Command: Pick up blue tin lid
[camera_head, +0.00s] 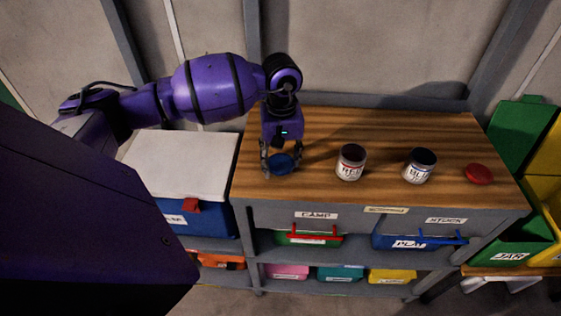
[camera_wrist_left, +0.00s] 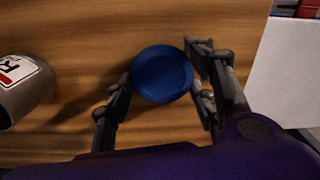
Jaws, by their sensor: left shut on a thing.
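The blue tin lid (camera_head: 281,164) is a round, dark blue disc at the left part of the wooden bench top. My left gripper (camera_head: 279,162) points down over it, with one finger at each side. In the left wrist view the lid (camera_wrist_left: 163,74) sits between the fingertips of my left gripper (camera_wrist_left: 163,82), which is shut on its rim. Whether the lid touches the wood or is a little above it, I cannot tell. My right gripper is not in view.
A tin with a red-lettered label (camera_head: 350,163) and a tin with a blue-lettered label (camera_head: 419,166) stand right of the gripper. A red lid (camera_head: 479,174) lies at the bench's right end. A white-topped box (camera_head: 180,162) is left of the bench (camera_head: 320,128). Bins fill the shelves below.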

